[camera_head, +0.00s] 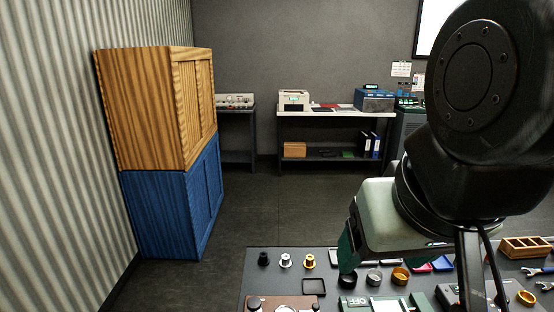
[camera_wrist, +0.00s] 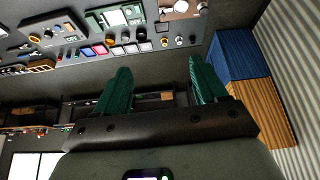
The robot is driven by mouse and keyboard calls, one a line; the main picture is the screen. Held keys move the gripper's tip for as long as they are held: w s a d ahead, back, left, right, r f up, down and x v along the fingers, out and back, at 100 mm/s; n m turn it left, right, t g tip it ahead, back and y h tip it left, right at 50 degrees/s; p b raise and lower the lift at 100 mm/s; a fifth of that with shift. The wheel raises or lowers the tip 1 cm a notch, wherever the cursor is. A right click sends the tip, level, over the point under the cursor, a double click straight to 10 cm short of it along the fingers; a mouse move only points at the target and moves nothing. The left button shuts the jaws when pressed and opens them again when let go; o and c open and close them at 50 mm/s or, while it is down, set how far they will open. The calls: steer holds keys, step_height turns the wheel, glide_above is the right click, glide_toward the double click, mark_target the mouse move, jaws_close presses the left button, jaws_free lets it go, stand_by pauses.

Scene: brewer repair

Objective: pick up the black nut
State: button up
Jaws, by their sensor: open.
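Two small black parts on the dark table could be the black nut. One is a small upright black piece (camera_head: 263,259) at the left of a row with a silver and a gold one. The other is a round black ring-like part (camera_head: 347,280), beside a grey and a gold one, partly close to my gripper in the picture. I cannot tell which is the nut. My gripper (camera_head: 347,258) is held above the table's far side, with nothing seen in it. The wrist view shows its two green fingers (camera_wrist: 160,66) spread apart, with the upright black piece (camera_wrist: 193,40) beyond them.
The silver (camera_head: 284,261) and gold (camera_head: 309,261) upright pieces stand close to the black one. A small dark tray (camera_head: 314,286) lies in front of them. A wooden organiser (camera_head: 525,247) is at the right. A wood-and-blue cabinet (camera_head: 160,150) stands left, apart from the table.

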steer(key=shift+c, duration=0.8)
